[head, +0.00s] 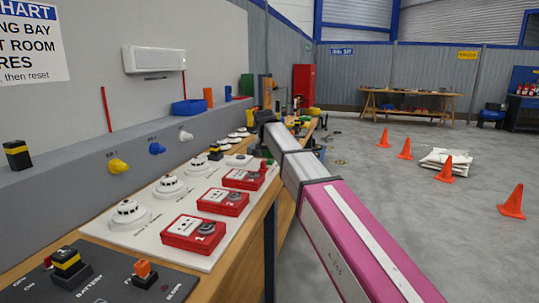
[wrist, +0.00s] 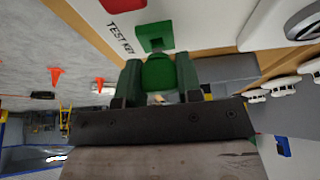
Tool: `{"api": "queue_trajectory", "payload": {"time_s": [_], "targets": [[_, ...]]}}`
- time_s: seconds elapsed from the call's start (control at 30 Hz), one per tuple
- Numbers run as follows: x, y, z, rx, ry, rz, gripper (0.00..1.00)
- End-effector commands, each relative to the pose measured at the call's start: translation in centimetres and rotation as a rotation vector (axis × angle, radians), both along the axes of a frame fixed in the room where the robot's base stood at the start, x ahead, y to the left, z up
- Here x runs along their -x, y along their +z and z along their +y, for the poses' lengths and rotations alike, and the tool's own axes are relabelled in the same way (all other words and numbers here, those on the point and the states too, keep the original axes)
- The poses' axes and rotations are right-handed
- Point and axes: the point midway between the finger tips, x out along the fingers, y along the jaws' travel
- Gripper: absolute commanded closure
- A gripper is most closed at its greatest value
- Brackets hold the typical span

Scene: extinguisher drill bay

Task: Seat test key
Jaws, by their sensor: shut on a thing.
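My gripper (wrist: 157,66) is shut on a rounded green piece (wrist: 158,74), which I take to be the test key. A finger stands on each side of it, and its lower end is hidden. A green square socket plate (wrist: 155,36) with a darker middle lies on the pale panel just beyond the key, beside the printed words TEST KEY (wrist: 121,38). The key appears close to the plate; I cannot tell whether they touch. In the head view my gripper (head: 265,120) is small and dark at the bench's far end, and the key cannot be made out.
The bench panel carries red call points (head: 193,232) and white detectors (head: 128,214). A dark switch box (head: 95,275) stands at the near end. Coloured knobs (head: 119,166) stick out of the grey ledge. Orange cones (head: 445,169) stand on the open floor at right.

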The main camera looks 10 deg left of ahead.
Motion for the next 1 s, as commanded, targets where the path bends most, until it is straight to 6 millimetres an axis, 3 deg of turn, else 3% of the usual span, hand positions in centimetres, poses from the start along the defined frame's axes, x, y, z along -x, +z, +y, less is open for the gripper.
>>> {"api": "queue_trajectory", "payload": {"time_s": [1.0], "targets": [[-0.01,-0.82,0.0,0.0,0.0,0.0,0.93]]}}
